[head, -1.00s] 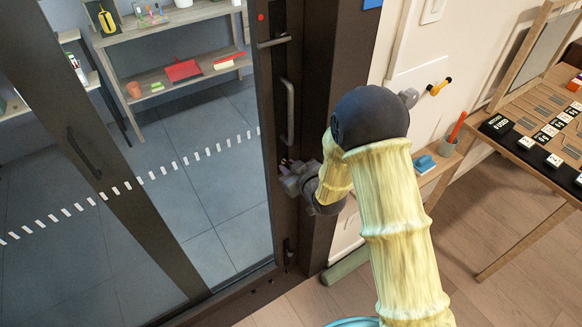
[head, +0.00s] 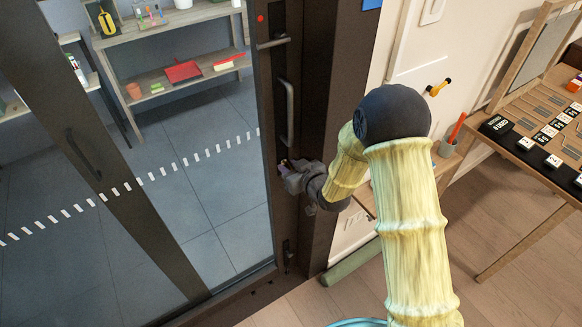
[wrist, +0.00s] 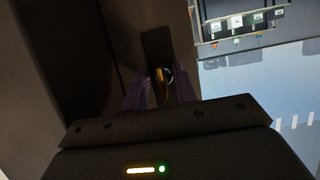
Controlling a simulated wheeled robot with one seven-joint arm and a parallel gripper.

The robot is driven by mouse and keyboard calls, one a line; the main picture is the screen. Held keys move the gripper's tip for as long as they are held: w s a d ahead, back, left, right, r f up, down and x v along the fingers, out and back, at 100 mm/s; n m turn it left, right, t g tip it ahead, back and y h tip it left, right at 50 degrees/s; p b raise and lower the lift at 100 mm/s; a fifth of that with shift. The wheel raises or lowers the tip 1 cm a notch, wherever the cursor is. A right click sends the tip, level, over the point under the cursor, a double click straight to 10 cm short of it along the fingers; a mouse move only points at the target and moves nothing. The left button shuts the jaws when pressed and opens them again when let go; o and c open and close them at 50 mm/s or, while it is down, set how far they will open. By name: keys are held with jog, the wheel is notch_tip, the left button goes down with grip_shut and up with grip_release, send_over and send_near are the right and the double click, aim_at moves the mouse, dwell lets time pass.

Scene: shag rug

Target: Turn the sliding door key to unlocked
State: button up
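The sliding door's dark frame (head: 262,110) stands left of centre in the head view, with a long pull handle (head: 288,112) on it. My gripper (head: 284,168) is at the frame, just below that handle. In the wrist view, the two purple fingers of my gripper (wrist: 161,88) stand apart on either side of a small brass-coloured key (wrist: 159,78). A shiny round edge shows beside the key, in front of a dark lock plate (wrist: 157,45). Narrow gaps seem to lie between the key and the fingers. My gripper hides the key in the head view.
A lever handle (head: 273,42) is higher on the frame and another small lever (head: 288,250) is lower. Shelves (head: 170,75) stand behind the glass. A wooden desk (head: 535,150) is at the right. The wall beside the frame is close to my arm.

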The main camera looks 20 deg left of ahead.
jog(key=shift+s+f, duration=0.1)
jog(key=shift+s+d, duration=0.3)
jog(key=shift+d, duration=0.1)
jog(key=b+v, duration=0.3)
jog(key=v, duration=1.3)
jog(key=shift+r, duration=0.3)
jog(key=shift+d, duration=0.1)
